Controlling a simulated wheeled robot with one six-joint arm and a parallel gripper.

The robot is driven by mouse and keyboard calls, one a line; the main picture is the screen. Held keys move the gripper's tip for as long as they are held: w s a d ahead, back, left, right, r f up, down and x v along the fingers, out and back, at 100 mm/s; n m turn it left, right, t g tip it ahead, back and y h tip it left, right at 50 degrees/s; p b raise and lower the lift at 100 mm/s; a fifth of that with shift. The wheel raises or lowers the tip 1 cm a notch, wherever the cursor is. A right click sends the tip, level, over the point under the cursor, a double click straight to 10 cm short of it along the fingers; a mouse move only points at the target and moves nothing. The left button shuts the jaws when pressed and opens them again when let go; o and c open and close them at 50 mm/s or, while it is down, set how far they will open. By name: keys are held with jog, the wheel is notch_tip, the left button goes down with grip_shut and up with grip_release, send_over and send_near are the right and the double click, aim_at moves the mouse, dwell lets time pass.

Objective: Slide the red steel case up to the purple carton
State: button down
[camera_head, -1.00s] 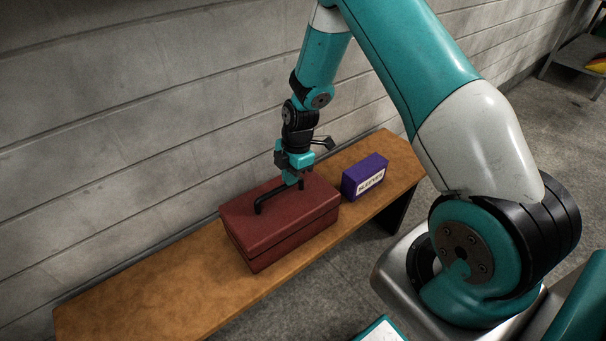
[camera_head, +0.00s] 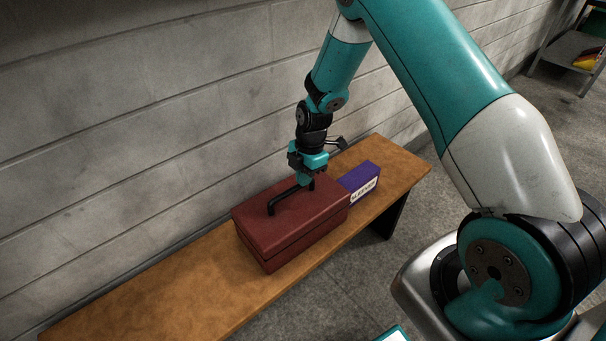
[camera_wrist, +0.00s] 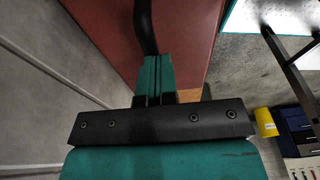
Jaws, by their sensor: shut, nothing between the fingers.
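The red steel case (camera_head: 290,226) lies on the wooden bench with its black handle on top. The purple carton (camera_head: 366,177) stands just beyond its right end. The case partly hides the carton, and I cannot tell whether they touch. My gripper (camera_head: 304,182) is shut and empty, down at the far right end of the handle. In the wrist view my closed fingers (camera_wrist: 155,75) are close to the black handle (camera_wrist: 145,28), above the red case lid (camera_wrist: 100,35). Whether they press on the handle is unclear.
The bench (camera_head: 150,290) runs along a grey block wall (camera_head: 130,130). Its top is bare left of the case and beyond the carton. A metal shelf (camera_head: 575,50) stands far off at the upper right. A yellow bin (camera_wrist: 265,122) shows in the wrist view.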

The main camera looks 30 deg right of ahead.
jog(key=shift+a+r, duration=0.15)
jog(key=shift+a, duration=0.05)
jog(key=w+d, duration=0.3)
jog(key=d, duration=0.9)
jog(key=s+a+r+m, duration=0.3)
jog(key=s+a+r, duration=0.1)
jog(key=a+r, duration=0.5)
jog(key=s+a+r+m, duration=0.3)
jog(key=a+r, duration=0.4)
jog(key=r, duration=0.4)
jog(key=s+a+r+m+y, duration=0.1)
jog(key=s+a+r+m, duration=0.15)
jog(key=s, duration=0.55)
jog(key=s+a+r+m, duration=0.2)
jog(key=s+a+r, duration=0.2)
jog(key=s, duration=0.3)
jog(key=s+a+r+m+y, duration=0.1)
jog(key=s+a+r+m, duration=0.2)
jog(key=s, duration=0.5)
notch_tip(320, 180, up, 16)
jog(key=p, duration=1.4)
jog(key=shift+d+f+t+p, duration=0.25)
jog(key=shift+t+p, duration=0.05)
jog(key=shift+p, duration=0.1)
